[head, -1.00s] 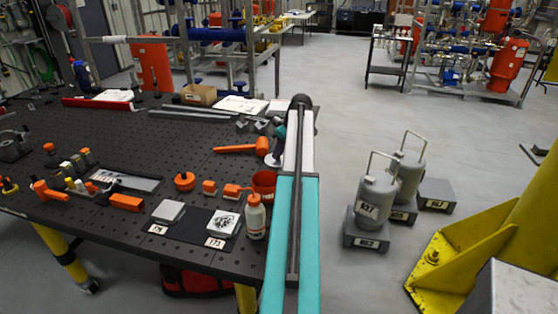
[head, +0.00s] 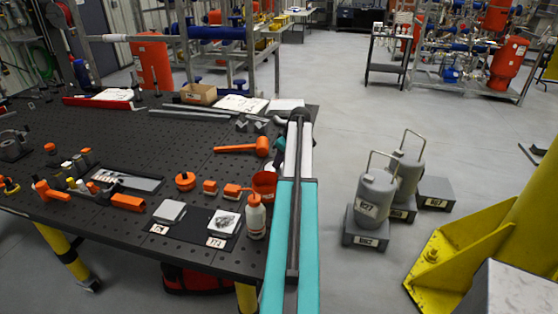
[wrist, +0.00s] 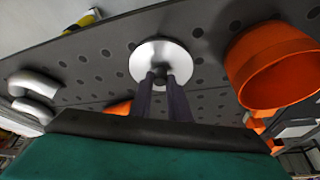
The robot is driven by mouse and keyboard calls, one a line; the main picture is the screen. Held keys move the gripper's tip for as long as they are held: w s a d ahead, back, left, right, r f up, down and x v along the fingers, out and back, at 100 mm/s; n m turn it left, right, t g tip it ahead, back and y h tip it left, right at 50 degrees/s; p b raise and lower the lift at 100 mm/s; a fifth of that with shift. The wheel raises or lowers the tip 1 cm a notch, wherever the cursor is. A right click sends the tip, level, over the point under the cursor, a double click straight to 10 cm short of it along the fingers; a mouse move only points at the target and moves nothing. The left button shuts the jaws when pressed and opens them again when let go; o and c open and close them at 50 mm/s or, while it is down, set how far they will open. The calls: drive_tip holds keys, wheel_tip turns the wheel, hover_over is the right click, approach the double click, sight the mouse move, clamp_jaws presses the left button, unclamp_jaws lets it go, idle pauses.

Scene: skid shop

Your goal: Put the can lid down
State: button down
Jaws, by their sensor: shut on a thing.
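The can lid (wrist: 150,54) is a round silver disc with a dark knob. My gripper (wrist: 160,80) is shut on the knob in the wrist view. The lid is at the black perforated table top; I cannot tell whether it touches. The open orange can (wrist: 272,68) is to the right of the lid in the wrist view, apart from it. In the head view the orange can (head: 264,182) stands near the table's right edge. My own arm hides most of the gripper and lid there.
An orange mallet (head: 245,147) lies behind the can on the black table (head: 130,140). A white bottle (head: 256,218) stands in front of the can. Orange parts (head: 211,187) lie to its left. A curved grey pipe (wrist: 35,90) shows left in the wrist view.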

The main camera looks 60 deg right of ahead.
drive_tip(key=shift+f, duration=0.2)
drive_tip(key=c, duration=1.7)
unclamp_jaws()
drive_tip(key=shift+o, duration=0.2)
drive_tip(key=shift+r, duration=0.3)
drive_tip(key=b+v, duration=0.3)
drive_tip(key=v, duration=0.8)
drive_tip(key=shift+s+r, duration=0.15)
drive_tip(key=shift+r, duration=0.2)
